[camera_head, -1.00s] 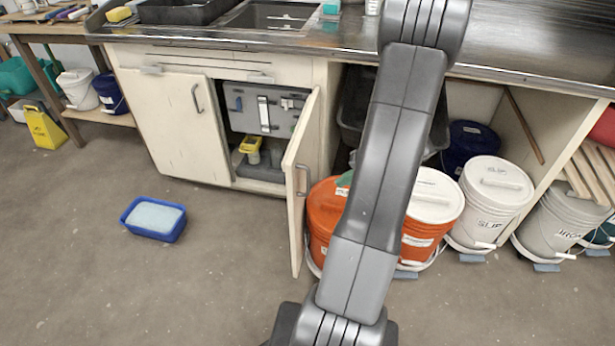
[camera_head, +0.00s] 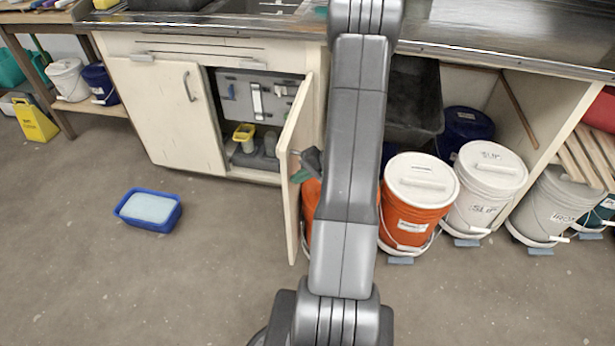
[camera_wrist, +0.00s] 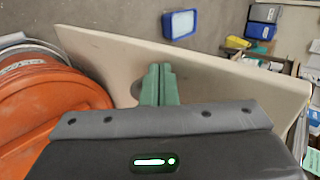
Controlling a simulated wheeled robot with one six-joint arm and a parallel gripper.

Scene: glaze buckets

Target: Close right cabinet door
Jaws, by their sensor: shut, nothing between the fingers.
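The right cabinet door (camera_head: 291,165) is a cream panel standing open, swung out toward me from the cabinet under the sink. In the wrist view, the door (camera_wrist: 215,80) runs across the picture as a slanted pale panel. My gripper (camera_wrist: 158,70) has green fingers that are shut together and empty. Its tips are over or against the door's outer face; I cannot tell whether they touch. In the head view, my gripper (camera_head: 302,174) is at the door's right side, partly hidden by my arm. The left cabinet door (camera_head: 168,110) is shut.
An orange bucket (camera_wrist: 40,110) stands close beside my gripper, right of the door. A blue tub (camera_head: 150,224) lies on the floor left of the door. The floor between is clear.

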